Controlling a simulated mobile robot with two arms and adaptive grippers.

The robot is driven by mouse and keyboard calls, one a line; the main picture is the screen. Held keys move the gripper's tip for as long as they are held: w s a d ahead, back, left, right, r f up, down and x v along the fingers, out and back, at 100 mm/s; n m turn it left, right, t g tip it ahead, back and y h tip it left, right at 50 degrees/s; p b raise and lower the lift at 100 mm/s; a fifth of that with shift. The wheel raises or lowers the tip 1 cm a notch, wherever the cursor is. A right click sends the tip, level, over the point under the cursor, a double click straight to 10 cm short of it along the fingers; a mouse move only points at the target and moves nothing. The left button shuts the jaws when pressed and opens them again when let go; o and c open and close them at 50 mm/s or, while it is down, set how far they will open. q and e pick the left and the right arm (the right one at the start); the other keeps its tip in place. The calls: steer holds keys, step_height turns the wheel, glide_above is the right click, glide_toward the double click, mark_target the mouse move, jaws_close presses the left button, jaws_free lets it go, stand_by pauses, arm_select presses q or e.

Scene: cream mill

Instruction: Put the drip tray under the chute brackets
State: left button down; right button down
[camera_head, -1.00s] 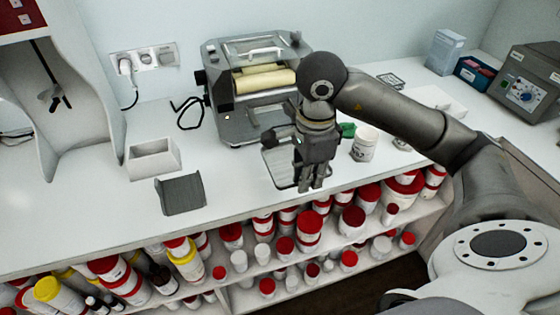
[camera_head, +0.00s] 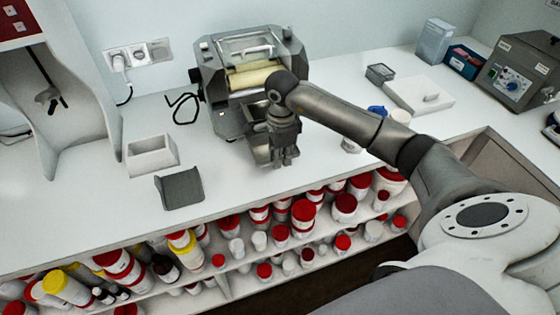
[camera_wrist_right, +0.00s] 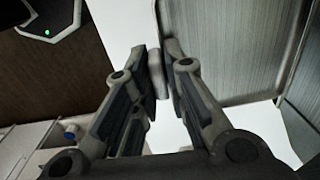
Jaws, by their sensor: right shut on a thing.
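The mill (camera_head: 225,122) stands against the wall, with a cream roller (camera_head: 250,76) in its upper opening. My right gripper (camera_head: 285,163) is in front of it, low over the counter, pointing down. It is shut on the near edge of the drip tray (camera_head: 257,153), a shallow grey tray mostly hidden behind the gripper, at the mill's lower front. In the right wrist view my fingers (camera_wrist_right: 160,68) close on a small light edge piece; the tray's grey surface (camera_wrist_right: 230,50) spreads to the right. The chute brackets cannot be made out. My left gripper is not in view.
A dark grey bent sheet (camera_head: 180,188) and an open white box (camera_head: 150,156) stand on the counter at left. A white-lidded block (camera_head: 420,94) and small grey box (camera_head: 380,73) are at right. Bottles fill the shelves below the front edge.

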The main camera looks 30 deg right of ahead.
mark_target(280, 172)
steer(key=shift+w+f, duration=0.15)
steer(key=shift+f, duration=0.05)
step_height(280, 172, down, 3)
steer(key=shift+w+r+p, duration=0.1)
steer(key=shift+r+p, duration=0.05)
steer(key=shift+p, duration=0.9)
steer(key=shift+f, duration=0.2)
steer(key=shift+f, duration=0.1)
steer(key=shift+f, duration=0.15)
steer(key=c, duration=1.5)
jaws_free()
steer(key=shift+o, duration=0.2)
